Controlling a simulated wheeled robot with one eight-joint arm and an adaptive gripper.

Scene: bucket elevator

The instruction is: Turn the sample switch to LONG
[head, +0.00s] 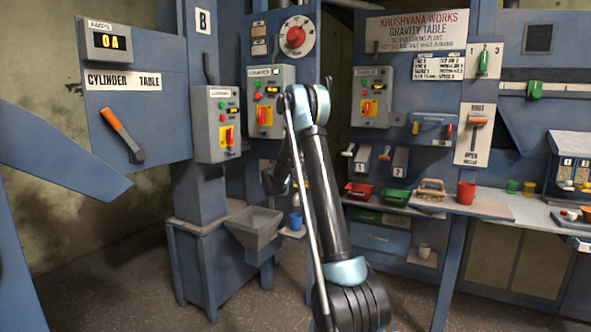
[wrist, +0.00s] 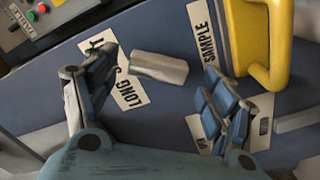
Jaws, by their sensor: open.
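The sample switch (wrist: 158,68) is a short grey bar on a blue panel in the wrist view. A white SAMPLE label (wrist: 204,38) is to its right. A label reading LONG (wrist: 130,90) is just left of and below it, with more lettering partly hidden by a finger. My gripper (wrist: 160,75) is open, one finger on each side of the bar with visible gaps. I cannot tell how far its tips are from the panel. In the head view my gripper (head: 276,178) is mostly behind my arm, and I cannot make out the switch there.
A large yellow handle (wrist: 272,45) stands close to the right finger, and a second label (wrist: 245,122) is below it. A grey button box (wrist: 35,18) is at upper left. In the head view a grey hopper (head: 254,228) and a blue cup (head: 295,221) are nearby.

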